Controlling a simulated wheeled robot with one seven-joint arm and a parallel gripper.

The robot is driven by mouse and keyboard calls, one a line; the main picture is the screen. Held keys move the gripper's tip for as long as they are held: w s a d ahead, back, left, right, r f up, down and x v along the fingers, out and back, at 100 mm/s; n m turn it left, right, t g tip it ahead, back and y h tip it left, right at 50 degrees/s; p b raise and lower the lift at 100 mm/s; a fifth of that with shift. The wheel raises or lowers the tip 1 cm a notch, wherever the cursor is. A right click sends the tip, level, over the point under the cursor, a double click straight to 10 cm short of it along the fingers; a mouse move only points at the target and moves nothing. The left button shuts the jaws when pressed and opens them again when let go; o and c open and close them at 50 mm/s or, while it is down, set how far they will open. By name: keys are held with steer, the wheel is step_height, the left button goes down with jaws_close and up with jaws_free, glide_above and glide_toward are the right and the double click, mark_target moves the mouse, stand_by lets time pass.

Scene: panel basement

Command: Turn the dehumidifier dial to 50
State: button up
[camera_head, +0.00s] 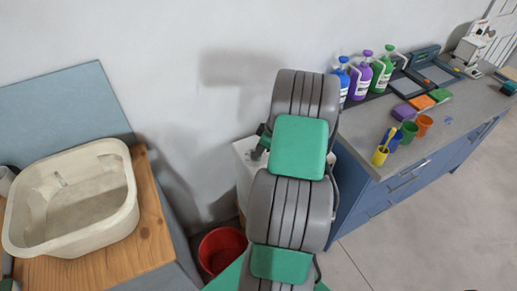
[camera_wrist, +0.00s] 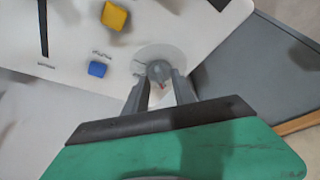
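The white dehumidifier (camera_head: 243,165) stands against the wall in the head view, mostly hidden behind my arm. In the wrist view its white panel (camera_wrist: 205,25) fills the upper part. A round grey dial (camera_wrist: 158,71) with a small reddish mark sits on a pale disc; no numbers can be read. My gripper (camera_wrist: 161,80) is at the dial, with its two grey fingers apart, one on each side of the knob. A narrow gap seems to show, but contact is not clear. In the head view my gripper is hidden behind my arm.
A yellow button (camera_wrist: 114,16) and a blue button (camera_wrist: 97,69) are on the panel beside the dial. A red bucket (camera_head: 222,250) is on the floor below. A wooden bench with a cream basin (camera_head: 75,246) is left; a blue cabinet (camera_head: 400,190) is right.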

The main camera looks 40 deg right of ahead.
steer(key=shift+c, duration=0.3)
jaws_close()
stand_by(0.3)
